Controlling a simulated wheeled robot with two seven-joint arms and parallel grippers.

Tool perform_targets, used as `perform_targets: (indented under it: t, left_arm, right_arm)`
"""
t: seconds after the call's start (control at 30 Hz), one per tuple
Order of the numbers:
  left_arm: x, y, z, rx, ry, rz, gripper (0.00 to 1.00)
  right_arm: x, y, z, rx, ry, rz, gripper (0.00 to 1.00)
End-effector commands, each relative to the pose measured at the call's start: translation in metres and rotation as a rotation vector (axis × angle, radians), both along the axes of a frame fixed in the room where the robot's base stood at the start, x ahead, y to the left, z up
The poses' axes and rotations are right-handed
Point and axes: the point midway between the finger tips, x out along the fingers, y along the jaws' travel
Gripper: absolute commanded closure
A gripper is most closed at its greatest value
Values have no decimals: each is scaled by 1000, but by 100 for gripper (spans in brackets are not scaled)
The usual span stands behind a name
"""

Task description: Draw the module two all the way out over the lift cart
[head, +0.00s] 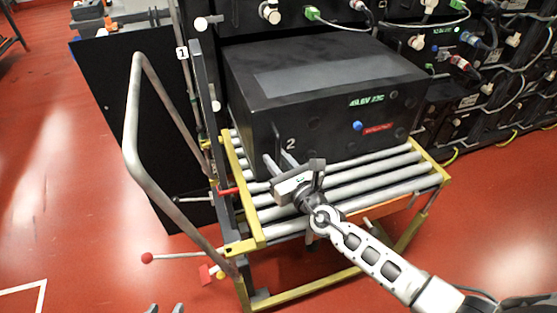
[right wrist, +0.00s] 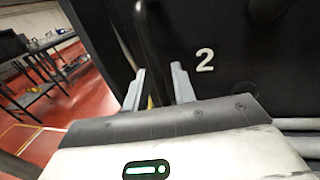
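Module two (head: 325,95) is a large black box with a white "2" on its front, also seen in the right wrist view (right wrist: 235,85). It rests on the rollers of the yellow-framed lift cart (head: 262,222); its rear end is hard to make out against the rack. A dark upright handle (head: 277,138) is at the left of its front. My right gripper (head: 278,163) is at this handle, fingers apart on either side of the handle's line (right wrist: 160,78); contact is unclear. My left gripper (head: 165,309) shows only its separated fingertips at the bottom edge, away from the module.
The battery rack (head: 450,75) with cables and connectors stands behind and right. The cart has a grey push handle (head: 135,130) and a red-knobbed lever (head: 148,258) at the left. A black panel (head: 125,100) stands behind it. Red floor at left is clear.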

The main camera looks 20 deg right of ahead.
Motion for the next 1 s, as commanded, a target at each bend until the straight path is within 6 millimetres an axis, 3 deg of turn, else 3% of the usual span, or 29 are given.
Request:
perform_targets:
  t: [0.03, 0.1, 1.0]
  left_arm:
    - [0, 0, 1, 0, -1, 0, 64]
    - [1, 0, 1, -1, -3, 0, 64]
    - [1, 0, 2, 0, -5, 1, 64]
  right_arm:
    - [0, 0, 0, 0, 0, 0, 87]
    - [0, 0, 0, 0, 0, 0, 100]
    - [-1, 0, 0, 0, 0, -1, 100]
